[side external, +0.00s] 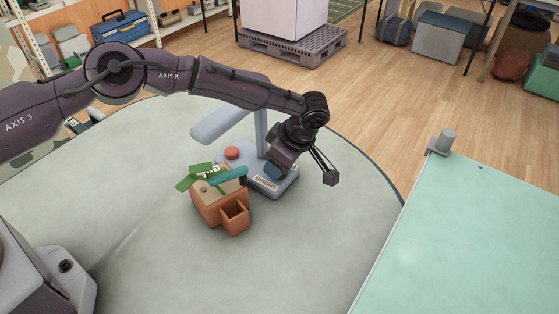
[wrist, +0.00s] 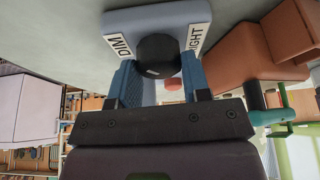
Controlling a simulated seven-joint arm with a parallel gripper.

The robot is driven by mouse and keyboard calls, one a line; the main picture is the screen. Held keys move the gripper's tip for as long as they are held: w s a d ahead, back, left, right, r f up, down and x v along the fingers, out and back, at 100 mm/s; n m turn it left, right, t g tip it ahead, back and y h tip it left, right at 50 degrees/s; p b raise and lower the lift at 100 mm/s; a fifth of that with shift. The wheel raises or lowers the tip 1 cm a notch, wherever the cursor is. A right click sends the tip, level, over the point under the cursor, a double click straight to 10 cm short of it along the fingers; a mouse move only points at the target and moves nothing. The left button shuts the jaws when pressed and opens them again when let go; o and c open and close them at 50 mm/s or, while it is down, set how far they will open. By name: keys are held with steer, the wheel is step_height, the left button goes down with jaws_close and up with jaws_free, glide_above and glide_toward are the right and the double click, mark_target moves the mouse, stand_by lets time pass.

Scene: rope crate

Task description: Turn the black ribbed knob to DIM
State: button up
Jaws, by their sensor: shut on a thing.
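The black ribbed knob (wrist: 158,52) sits on the grey-blue lamp base (wrist: 150,18) in the wrist view. The DIM label (wrist: 117,45) is left of it and the BRIGHT label, partly cut off from sight (wrist: 196,38), is right of it. A small pale mark shows on the knob's lower side in the picture, facing neither label directly. My gripper (wrist: 160,78) has its blue pads on both sides of the knob and is shut on it. In the side view my gripper (side external: 273,172) is down at the lamp base (side external: 285,186); the knob is hidden there.
A terracotta box (side external: 215,205) with green cards (side external: 195,178) and a teal cylinder (side external: 228,175) stands close left of the lamp base. A red button (side external: 232,153) is behind it. The lamp's post and head (side external: 222,124) rise beside my wrist.

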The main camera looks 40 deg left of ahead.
steer(key=shift+n, duration=0.6)
steer(key=shift+g, duration=0.3)
steer(key=o, duration=0.9)
steer(key=shift+r, duration=0.1)
steer(key=shift+v, duration=6.4)
steer(key=shift+a+n, duration=0.1)
steer(key=shift+n, duration=0.2)
